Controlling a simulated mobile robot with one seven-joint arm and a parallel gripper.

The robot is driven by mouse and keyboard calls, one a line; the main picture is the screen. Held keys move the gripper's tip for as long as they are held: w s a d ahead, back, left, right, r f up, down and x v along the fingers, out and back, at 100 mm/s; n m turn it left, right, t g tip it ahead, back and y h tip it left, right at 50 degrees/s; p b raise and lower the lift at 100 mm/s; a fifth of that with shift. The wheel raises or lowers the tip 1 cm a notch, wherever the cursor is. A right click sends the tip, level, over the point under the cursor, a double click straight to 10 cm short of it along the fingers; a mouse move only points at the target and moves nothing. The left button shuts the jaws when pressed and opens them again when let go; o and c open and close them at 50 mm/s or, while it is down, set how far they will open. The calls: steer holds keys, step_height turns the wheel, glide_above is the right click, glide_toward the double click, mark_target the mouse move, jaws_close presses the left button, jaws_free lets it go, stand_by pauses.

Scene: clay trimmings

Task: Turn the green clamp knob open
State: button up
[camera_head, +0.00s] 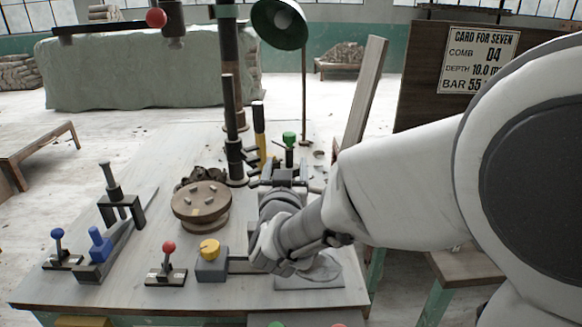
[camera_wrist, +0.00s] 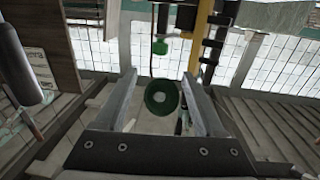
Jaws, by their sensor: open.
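The green clamp knob (camera_head: 289,138) stands on a dark upright stem at the back of the table, right of a yellow-and-black post. In the wrist view, which appears upside down, the green knob (camera_wrist: 160,47) hangs below its stem, just beyond my fingertips. My gripper (camera_head: 287,175) is in front of the knob in the head view. In the wrist view my gripper (camera_wrist: 159,76) is open and empty, with the knob roughly centred between the finger lines. No contact with the knob shows. My gripper hides the lower part of the clamp in the head view.
A dark column (camera_head: 231,130) and the yellow post (camera_head: 260,135) stand close left of the knob. A leaning board (camera_head: 366,92) is at right. A green lamp shade (camera_head: 280,24) hangs above. A round wooden turntable (camera_head: 201,203) and several coloured levers occupy the left and front.

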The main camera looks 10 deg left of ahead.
steer(key=s, duration=0.2)
steer(key=shift+s+d, duration=0.2)
steer(key=shift+s, duration=0.15)
